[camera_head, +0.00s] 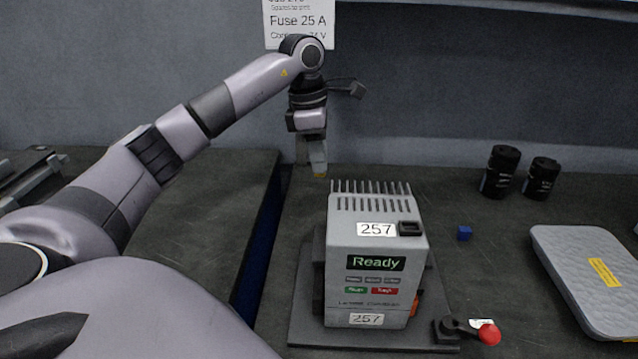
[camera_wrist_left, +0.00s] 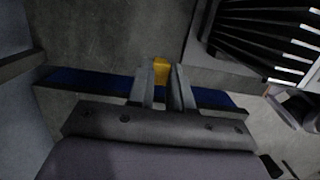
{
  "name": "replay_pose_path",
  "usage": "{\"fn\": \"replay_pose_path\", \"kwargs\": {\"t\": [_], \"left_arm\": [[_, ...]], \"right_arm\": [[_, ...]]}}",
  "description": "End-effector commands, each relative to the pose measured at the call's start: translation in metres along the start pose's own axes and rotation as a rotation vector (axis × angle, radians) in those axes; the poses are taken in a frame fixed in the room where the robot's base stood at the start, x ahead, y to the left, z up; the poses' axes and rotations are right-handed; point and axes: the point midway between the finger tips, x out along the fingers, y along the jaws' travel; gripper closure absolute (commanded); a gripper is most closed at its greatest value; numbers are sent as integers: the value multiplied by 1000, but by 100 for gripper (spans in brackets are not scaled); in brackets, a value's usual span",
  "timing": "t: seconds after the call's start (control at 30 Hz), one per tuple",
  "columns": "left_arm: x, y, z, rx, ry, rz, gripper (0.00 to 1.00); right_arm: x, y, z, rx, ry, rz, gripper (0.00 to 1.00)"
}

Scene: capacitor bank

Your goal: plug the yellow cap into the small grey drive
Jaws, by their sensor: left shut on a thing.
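The small grey drive (camera_head: 368,270) stands upright on a dark base plate, with "257" labels and a lit "Ready" display on its front. A black socket-like part (camera_head: 410,229) sits on its top front edge. My left gripper (camera_head: 318,165) is behind and left of the drive, pointing down, apart from it. It is shut on the yellow cap (camera_head: 319,174), which shows between the fingertips in the left wrist view (camera_wrist_left: 161,70). The drive's dark fins (camera_wrist_left: 270,35) show at the upper right there. My right gripper is in neither view.
A red-knobbed lever (camera_head: 489,334) sticks out at the plate's front right. A blue-sided gap (camera_head: 262,245) runs left of the drive. A sign (camera_head: 300,22) hangs behind.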

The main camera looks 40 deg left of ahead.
Motion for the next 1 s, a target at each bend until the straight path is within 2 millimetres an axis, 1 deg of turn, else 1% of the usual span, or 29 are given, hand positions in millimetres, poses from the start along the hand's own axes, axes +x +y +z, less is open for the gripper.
{"fn": "replay_pose_path", "kwargs": {"t": [0.03,0.1,0.2,0.3,0.43,0.83,1.0], "left_arm": [[-15,0,3,0,-3,3,100],[-29,0,5,1,-2,3,100],[-43,0,7,0,-1,1,100],[-52,0,8,0,0,0,100],[-58,0,9,0,0,0,100],[-58,0,9,1,1,0,100],[-61,-4,13,12,0,0,100]], "right_arm": [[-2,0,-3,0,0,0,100],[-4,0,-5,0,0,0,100],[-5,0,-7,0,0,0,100],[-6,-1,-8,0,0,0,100],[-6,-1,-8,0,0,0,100],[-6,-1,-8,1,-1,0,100],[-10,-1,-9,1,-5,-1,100]]}}
